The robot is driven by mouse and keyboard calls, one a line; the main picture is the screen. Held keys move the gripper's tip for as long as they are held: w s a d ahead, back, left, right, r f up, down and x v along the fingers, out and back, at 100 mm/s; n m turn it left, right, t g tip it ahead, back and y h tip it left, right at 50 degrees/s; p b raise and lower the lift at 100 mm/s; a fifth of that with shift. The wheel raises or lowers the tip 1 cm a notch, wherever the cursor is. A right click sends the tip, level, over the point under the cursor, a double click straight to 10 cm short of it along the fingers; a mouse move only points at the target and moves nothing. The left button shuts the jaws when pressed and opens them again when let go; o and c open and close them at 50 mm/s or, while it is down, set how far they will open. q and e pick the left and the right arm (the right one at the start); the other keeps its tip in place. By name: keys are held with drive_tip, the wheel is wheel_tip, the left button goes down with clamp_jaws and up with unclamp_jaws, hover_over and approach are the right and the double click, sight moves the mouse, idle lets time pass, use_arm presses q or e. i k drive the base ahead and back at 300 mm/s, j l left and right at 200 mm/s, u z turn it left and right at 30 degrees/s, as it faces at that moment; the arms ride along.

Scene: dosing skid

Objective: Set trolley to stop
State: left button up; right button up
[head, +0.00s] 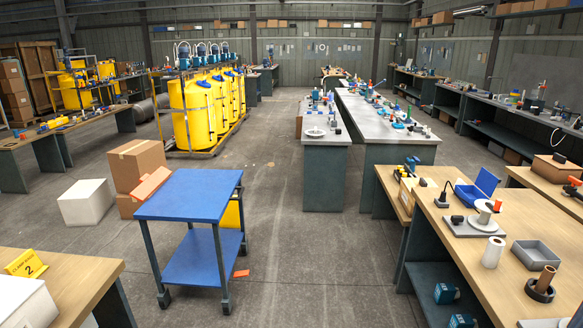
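The trolley (188,194) stands on the concrete floor left of the middle. It has a blue top, a blue lower shelf (203,257) and dark legs on castors. Its top is bare. Neither of my grippers is in view, and nothing of mine touches the trolley in this picture. A small flat orange-red piece (241,273) lies on the floor close to the trolley's right side. I cannot tell whether it is the stop. A yellow thing (230,213) shows behind the trolley's right legs, partly hidden.
Cardboard boxes (137,164) and a white box (87,203) stand behind and left of the trolley. Yellow tanks (193,113) stand farther back. A wooden bench (525,243) is at right, and another with a yellow number sign (26,263) at front left. The middle floor is clear.

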sight(205, 257)
drive_tip(key=i+u, duration=0.15)
drive_tip(key=i, duration=0.7)
drive_tip(key=i+l+u, duration=0.15)
drive_tip(key=i, duration=0.7)
